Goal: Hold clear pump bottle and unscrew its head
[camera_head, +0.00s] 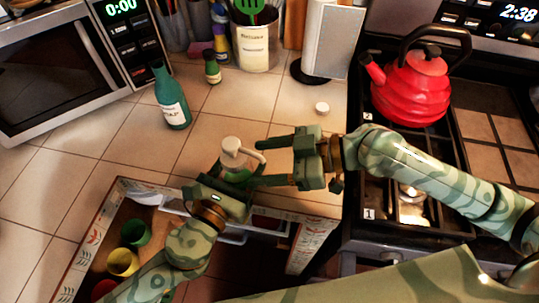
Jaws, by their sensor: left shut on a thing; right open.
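The pump bottle has a white pump head (232,147) with a spout pointing right; it stands upright near the counter's front edge. Only a little of its greenish-looking clear body (236,174) shows; the rest is hidden behind my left gripper. My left gripper (232,185) comes from below and is shut on the bottle's body. My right gripper (260,161) comes from the right and is open. Its two fingers point left, one beyond and one nearer than the spout. I cannot tell whether they touch the head.
An open drawer (108,222) with colored cups lies below the counter's front edge. A teal bottle (173,100), a small jar (212,70) and a white cap-like piece (322,108) stand behind. A red kettle (410,88) is on the stove at right. Tiles at left are clear.

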